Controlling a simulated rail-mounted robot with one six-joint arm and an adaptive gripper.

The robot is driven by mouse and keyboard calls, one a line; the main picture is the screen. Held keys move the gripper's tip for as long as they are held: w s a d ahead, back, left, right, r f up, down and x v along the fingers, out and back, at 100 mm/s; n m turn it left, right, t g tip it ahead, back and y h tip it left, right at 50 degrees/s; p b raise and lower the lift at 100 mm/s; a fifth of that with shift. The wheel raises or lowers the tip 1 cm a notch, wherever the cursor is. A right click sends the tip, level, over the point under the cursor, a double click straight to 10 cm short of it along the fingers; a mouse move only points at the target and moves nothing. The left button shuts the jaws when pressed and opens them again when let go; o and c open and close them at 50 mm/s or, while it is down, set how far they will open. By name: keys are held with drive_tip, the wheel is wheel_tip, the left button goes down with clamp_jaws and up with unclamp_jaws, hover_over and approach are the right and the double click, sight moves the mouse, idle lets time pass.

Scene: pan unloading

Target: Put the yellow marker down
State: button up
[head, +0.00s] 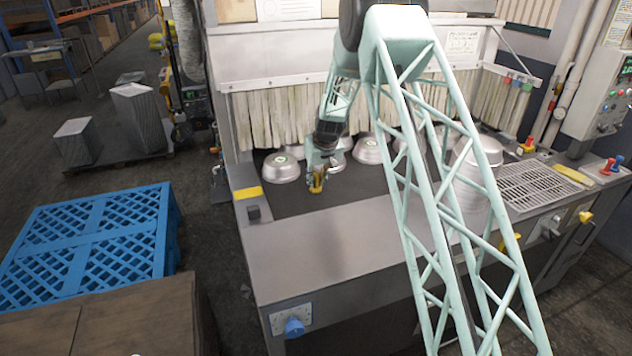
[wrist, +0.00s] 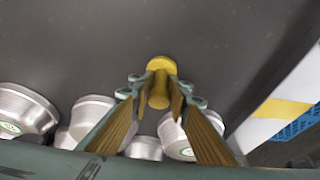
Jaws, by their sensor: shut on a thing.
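My gripper (head: 318,174) is over the dark belt (head: 345,202) near its left end. It is shut on the yellow marker (head: 317,187). In the wrist view the yellow marker (wrist: 161,67) sits between the two fingertips of my gripper (wrist: 160,88), and its round yellow end shows beyond them. Dark, bare belt (wrist: 120,40) lies around it. I cannot tell whether the marker touches the belt or hangs just above it.
Upside-down metal pans (head: 281,168) (head: 369,151) stand behind my gripper, before the strip curtain (head: 270,118). A pan stack (head: 472,185) and a metal grate (head: 541,186) are at the right. A yellow strip (head: 248,192) marks the left edge. Blue pallets (head: 92,240) stand left.

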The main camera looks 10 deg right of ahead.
drive_tip(key=shift+f, duration=0.1)
idle(0.3)
drive_tip(key=o, duration=1)
drive_tip(key=shift+v, duration=6.15)
